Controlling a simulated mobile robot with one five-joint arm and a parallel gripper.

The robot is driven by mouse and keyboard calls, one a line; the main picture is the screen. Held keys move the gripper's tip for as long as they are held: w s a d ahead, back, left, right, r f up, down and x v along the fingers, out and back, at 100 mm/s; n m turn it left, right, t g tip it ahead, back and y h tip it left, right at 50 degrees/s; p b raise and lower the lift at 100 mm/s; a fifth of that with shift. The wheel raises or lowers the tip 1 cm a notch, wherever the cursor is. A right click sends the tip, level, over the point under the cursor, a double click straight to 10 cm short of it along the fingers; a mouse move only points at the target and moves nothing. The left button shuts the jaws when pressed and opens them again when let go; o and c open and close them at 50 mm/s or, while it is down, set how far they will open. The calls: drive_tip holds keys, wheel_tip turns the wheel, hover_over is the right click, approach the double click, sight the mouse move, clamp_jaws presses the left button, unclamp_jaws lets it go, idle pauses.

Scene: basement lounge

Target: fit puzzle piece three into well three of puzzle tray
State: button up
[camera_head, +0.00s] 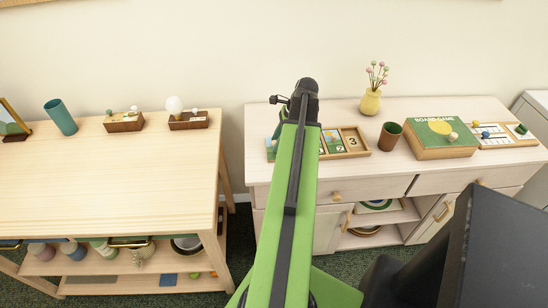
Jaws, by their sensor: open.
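The wooden puzzle tray (366,153) lies on the pale cabinet top, partly hidden behind my arm. Its right-hand well, well three (352,141), shows a bare numeral 3 and holds no piece. A green-and-blue picture tile (332,141) sits in the compartment to its left. A small blue-green item (270,147) shows left of my arm; I cannot tell whether it is puzzle piece three. My gripper (281,122) is at the arm's far end, above the cabinet left of well three. It is open; its fingertips are mostly hidden by the arm, and I see nothing held.
A brown cup (390,136) stands just right of the tray, with a yellow vase (370,101) behind. A board game box (439,138) and a white game board (503,135) lie farther right. A wooden table (100,180) stands left, across a gap.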

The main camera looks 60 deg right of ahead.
drive_tip(key=shift+f, duration=0.1)
clamp_jaws()
idle(0.4)
drive_tip(key=shift+r+p, duration=0.3)
drive_tip(key=shift+p, duration=0.2)
drive_tip(key=r+p, duration=0.4)
drive_tip(key=shift+s+r+p, duration=0.2)
drive_tip(key=shift+r+p, duration=0.15)
drive_tip(key=s+d+r+p, duration=0.3)
drive_tip(key=s+r+p, duration=0.2)
drive_tip(key=s, duration=0.5)
drive_tip(key=shift+s+r+p, duration=0.35)
